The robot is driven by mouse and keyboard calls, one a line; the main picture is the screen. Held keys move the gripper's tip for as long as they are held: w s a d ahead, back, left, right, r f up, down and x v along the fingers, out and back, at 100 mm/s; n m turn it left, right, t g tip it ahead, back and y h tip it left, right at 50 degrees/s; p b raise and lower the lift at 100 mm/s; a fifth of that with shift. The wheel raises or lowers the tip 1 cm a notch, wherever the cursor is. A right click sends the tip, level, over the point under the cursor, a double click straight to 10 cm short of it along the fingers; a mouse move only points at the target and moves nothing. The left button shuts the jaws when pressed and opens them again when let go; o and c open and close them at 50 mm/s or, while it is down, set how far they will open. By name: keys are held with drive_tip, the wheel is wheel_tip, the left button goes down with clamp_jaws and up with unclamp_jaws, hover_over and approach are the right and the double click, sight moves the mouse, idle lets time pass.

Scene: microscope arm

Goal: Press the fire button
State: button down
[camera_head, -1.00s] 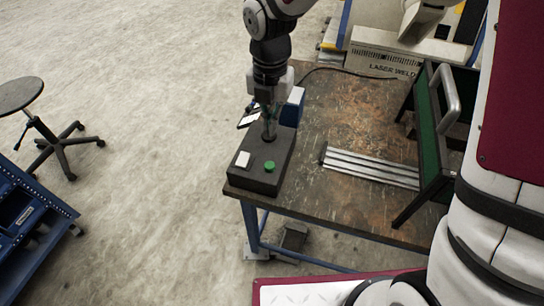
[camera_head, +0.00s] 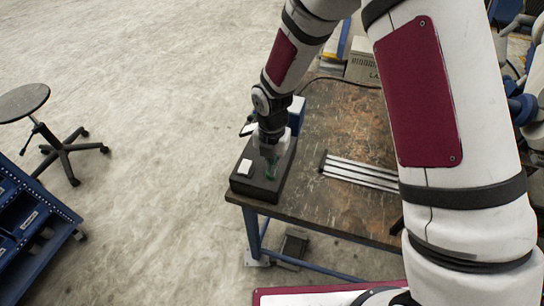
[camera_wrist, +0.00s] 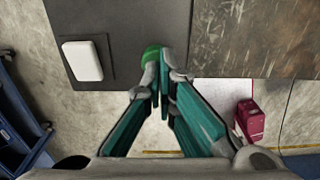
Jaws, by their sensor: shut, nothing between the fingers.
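A dark control box (camera_head: 246,185) sits at the left front corner of the worn table. It carries a white square button (camera_head: 245,167) and a green button (camera_head: 270,173), which I take to be the fire button. In the wrist view the green button (camera_wrist: 151,54) is partly hidden behind my fingertips, and the white button (camera_wrist: 82,61) lies to its left. My gripper (camera_wrist: 163,80) is shut and empty, its tips right at the green button. I cannot tell whether they touch it. In the head view my gripper (camera_head: 271,168) points down over the box.
The table (camera_head: 345,130) has several metal bars (camera_head: 358,172) to the right of the box. A stool (camera_head: 25,102) and a blue cart (camera_head: 30,225) stand at the left. The floor between is clear.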

drive_tip(key=shift+f, duration=0.25)
